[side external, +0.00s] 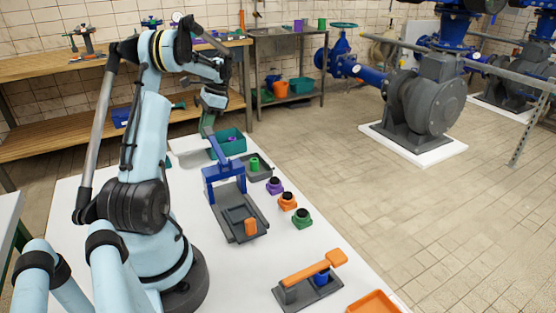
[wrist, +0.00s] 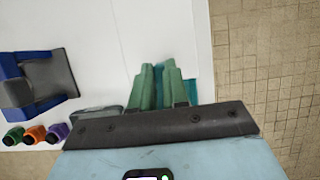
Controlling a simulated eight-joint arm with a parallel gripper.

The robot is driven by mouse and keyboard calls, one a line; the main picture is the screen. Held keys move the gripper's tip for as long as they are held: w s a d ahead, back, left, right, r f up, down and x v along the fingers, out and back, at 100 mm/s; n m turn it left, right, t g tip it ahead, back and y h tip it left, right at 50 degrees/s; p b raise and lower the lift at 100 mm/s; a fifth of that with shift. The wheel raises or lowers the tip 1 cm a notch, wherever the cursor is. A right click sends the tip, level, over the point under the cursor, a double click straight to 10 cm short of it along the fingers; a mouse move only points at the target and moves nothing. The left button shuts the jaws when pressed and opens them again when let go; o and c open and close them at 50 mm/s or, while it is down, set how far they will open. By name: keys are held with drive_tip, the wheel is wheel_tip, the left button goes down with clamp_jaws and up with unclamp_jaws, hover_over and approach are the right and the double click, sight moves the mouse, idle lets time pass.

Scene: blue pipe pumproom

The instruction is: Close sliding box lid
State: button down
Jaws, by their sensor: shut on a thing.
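A teal box (side external: 228,144) stands at the far end of the white table, with a small purple thing inside. Its top looks at least partly open. A pale flat panel (side external: 196,158), seemingly the sliding lid, lies at the box's left side. My gripper (side external: 213,148) points down at the box's left edge, its green fingers close together and shut on what seems to be the lid.
A blue-framed grey stand (side external: 225,185) is just in front of the box. A grey tray (side external: 258,167) with a green piece, and purple, orange and green buttons (side external: 287,202), line the right edge. An orange-handled lever (side external: 312,270) is nearer.

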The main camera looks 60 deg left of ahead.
drive_tip(key=w, duration=1.1)
drive_tip(key=c, duration=1.1)
unclamp_jaws()
drive_tip(key=r, duration=0.2)
drive_tip(key=d+r, duration=0.1)
drive_tip(key=r, duration=0.1)
drive_tip(key=shift+w+r, duration=0.2)
drive_tip(key=shift+r, duration=0.2)
drive_tip(key=w+d+r, duration=0.1)
drive_tip(key=d+r, duration=0.1)
drive_tip(key=d, duration=0.1)
drive_tip(key=w+d+r, duration=0.1)
drive_tip(key=d+r, duration=0.1)
drive_tip(key=d, duration=0.1)
drive_tip(key=w+d+r, duration=0.1)
drive_tip(key=d+r, duration=0.1)
drive_tip(key=d, duration=0.2)
drive_tip(key=shift+w+r, duration=0.15)
drive_tip(key=shift+w, duration=0.25)
